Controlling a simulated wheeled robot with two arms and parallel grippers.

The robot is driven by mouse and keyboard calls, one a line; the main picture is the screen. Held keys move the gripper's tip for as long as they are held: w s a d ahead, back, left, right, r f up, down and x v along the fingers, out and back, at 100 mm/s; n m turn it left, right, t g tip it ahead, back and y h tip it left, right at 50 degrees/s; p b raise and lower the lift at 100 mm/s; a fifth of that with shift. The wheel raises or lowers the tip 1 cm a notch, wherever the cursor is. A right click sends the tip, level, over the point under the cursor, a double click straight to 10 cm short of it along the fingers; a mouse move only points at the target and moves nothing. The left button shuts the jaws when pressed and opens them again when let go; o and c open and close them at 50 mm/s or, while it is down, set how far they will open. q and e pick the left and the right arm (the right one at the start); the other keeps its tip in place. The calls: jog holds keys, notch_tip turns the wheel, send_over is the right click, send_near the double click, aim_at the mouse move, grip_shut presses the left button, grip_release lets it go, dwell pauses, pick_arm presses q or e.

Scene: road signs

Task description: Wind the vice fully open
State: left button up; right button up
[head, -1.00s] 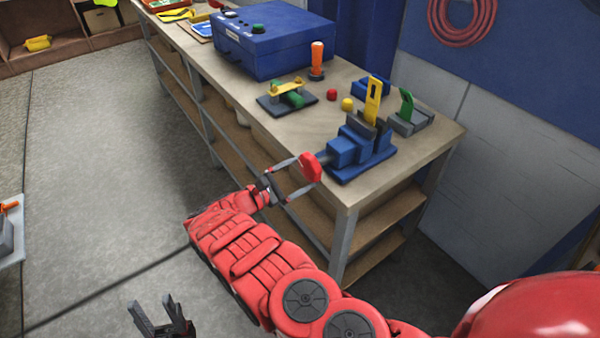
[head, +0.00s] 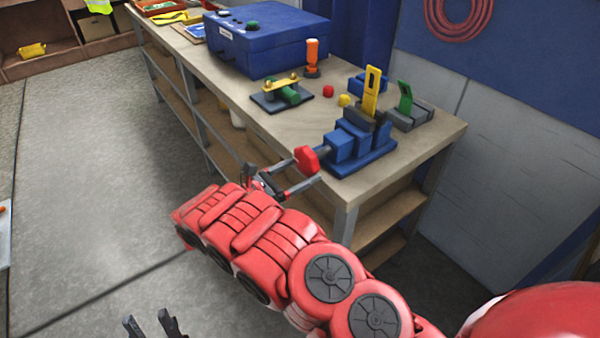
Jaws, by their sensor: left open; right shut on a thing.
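The blue vice (head: 344,147) stands at the near right corner of the workbench, with its red hand knob (head: 306,159) sticking out over the front edge. My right gripper (head: 300,173) reaches in from below with its two fingers around the red knob and is shut on it. A yellow upright piece with a slot (head: 371,92) stands at the vice's dark jaws; the gap between the jaws is hard to make out. My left gripper (head: 151,324) is open and empty at the bottom edge, low over the floor, mostly cut off.
On the workbench (head: 240,99) are a blue box (head: 264,38), an orange-handled tool (head: 312,58), a dark fixture with a green cylinder (head: 283,94), a red button (head: 328,91), a yellow button (head: 344,100) and a green lever (head: 405,97) behind the vice. The floor at left is clear.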

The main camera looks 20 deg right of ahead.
jog(key=shift+w+r, duration=0.1)
jog(key=shift+r, duration=0.2)
jog(key=o, duration=1.1)
jog(key=shift+c, duration=0.2)
jog(key=shift+d, duration=0.1)
jog(key=shift+f, duration=0.1)
jog(key=shift+a, duration=0.3)
jog(key=b+v, duration=0.4)
jog(key=v, duration=1.3)
jog(key=shift+d, duration=0.1)
